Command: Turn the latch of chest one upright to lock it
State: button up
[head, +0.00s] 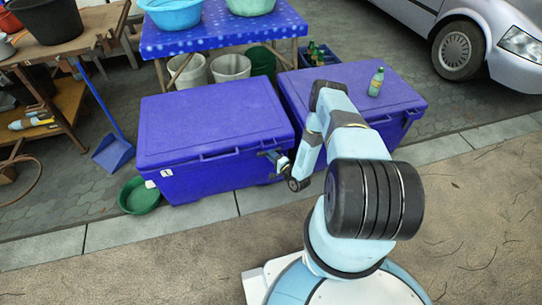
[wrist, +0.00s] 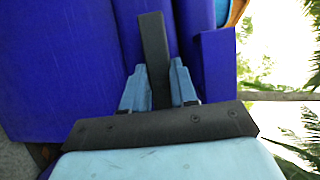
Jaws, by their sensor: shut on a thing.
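Two blue chests stand side by side. The left chest (head: 215,125) has its lid down and a small white label (head: 166,173) on its front, too small to read. My gripper (head: 272,158) is at this chest's front, near the right end. In the wrist view, my gripper (wrist: 159,88) is shut on a dark grey latch bar (wrist: 153,45), one light blue finger on each side. The bar sticks out beyond the fingertips. The wrist picture is turned, with the sky at its right, so the bar seems to lie sideways. The latch's pivot cannot be made out.
The right chest (head: 405,100) is close by, with a bottle (head: 376,82) on its closed lid. A green basin (head: 138,195) sits on the ground at left. A blue table (head: 222,40) with tubs stands behind. Paving in front is clear.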

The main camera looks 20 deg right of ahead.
grip_shut()
jog(key=shift+s+a+r+n+g+h, duration=0.1)
jog(key=shift+n+g+h, duration=0.45)
jog(key=shift+n+h, duration=1.15)
jog(key=shift+s+a+f+n+g+h, duration=0.1)
jog(key=shift+n+g+h, duration=0.5)
jog(key=shift+n, duration=2.1)
jog(key=shift+r+n+g+h, duration=0.1)
jog(key=shift+n+g+h, duration=0.35)
jog(key=shift+n+h, duration=1.25)
jog(key=shift+n+y, duration=0.4)
jog(key=shift+n, duration=0.2)
jog(key=shift+o, duration=2.3)
grip_release()
jog(key=o, duration=0.3)
jog(key=shift+w+a+r, duration=0.1)
